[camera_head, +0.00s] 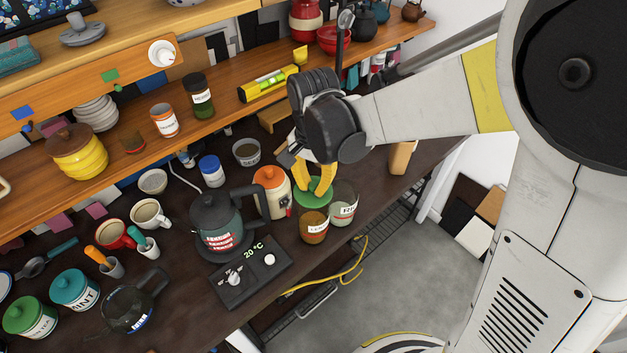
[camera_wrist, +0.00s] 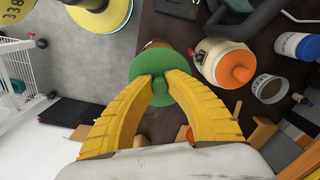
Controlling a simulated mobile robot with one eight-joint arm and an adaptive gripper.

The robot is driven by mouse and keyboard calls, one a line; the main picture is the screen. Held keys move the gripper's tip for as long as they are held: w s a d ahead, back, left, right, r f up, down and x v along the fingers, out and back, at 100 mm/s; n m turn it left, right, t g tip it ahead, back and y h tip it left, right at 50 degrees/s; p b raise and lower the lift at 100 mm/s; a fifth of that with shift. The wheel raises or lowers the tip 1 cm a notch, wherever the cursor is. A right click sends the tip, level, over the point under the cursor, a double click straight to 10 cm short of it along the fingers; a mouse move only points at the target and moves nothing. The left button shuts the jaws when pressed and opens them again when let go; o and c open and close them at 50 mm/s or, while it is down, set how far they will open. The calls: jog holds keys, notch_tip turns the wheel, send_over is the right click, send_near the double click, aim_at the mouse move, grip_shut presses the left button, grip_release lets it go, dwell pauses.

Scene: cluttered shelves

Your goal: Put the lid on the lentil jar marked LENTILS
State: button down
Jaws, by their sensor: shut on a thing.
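My gripper (camera_head: 314,182) has yellow fingers shut on the knob of a green lid (camera_head: 312,200). In the wrist view the fingertips (camera_wrist: 160,84) pinch the knob, and the green disc (camera_wrist: 163,58) spreads beyond them. The lentil jar (camera_head: 314,231) is brown with a white label partly reading "LE…". It stands near the counter's front edge, and the lid appears just above and behind it in the head view. In the wrist view only a brown sliver of the jar (camera_wrist: 155,43) shows past the lid. I cannot tell whether lid and jar touch.
A clear jar with a label starting "RI" (camera_head: 343,208) stands close right of the lentil jar. A cream jar with an orange lid (camera_head: 271,190) and a dark kettle (camera_head: 222,222) stand to the left. The shelf (camera_head: 225,110) is behind. A yellow cable (camera_head: 345,273) hangs in front.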

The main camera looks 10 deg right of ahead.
jog(key=shift+s+f+b, duration=0.1)
jog(key=shift+f+b, duration=1.65)
jog(key=shift+f, duration=0.35)
jog(key=shift+f+b, duration=1)
dwell(0.6)
jog(key=c, duration=1.4)
grip_release()
jog(key=shift+o, duration=0.2)
jog(key=shift+r, duration=0.1)
notch_tip(320, 180, up, 12)
jog(key=shift+f, duration=0.1)
